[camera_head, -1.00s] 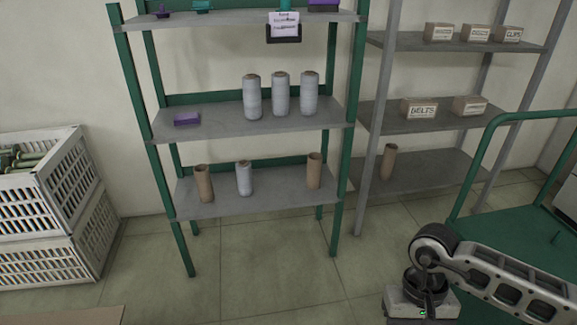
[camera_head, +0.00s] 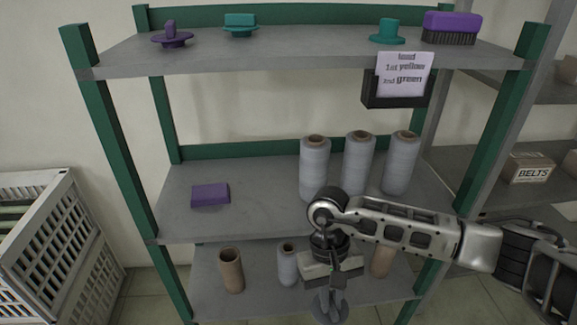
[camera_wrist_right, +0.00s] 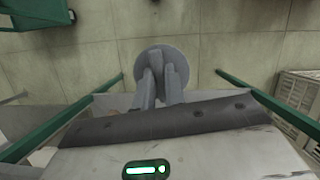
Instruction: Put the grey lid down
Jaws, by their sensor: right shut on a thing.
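The grey lid (camera_head: 336,311) is a flat round disc with an upright grip, hanging below my right gripper (camera_head: 331,290). My right gripper, also seen in the right wrist view (camera_wrist_right: 163,88), is shut on the lid's grip. In that view the lid's disc (camera_wrist_right: 146,60) shows beyond the fingers, over the floor. In the head view the gripper is in front of the green-posted rack, level with its bottom shelf (camera_head: 215,306). I cannot tell its exact distance from the shelf. My left gripper is not in view.
The top shelf (camera_head: 290,50) holds a purple lid (camera_head: 171,37), a teal lid (camera_head: 387,34) and a brush (camera_head: 450,27). Crates (camera_head: 62,235) stand left.

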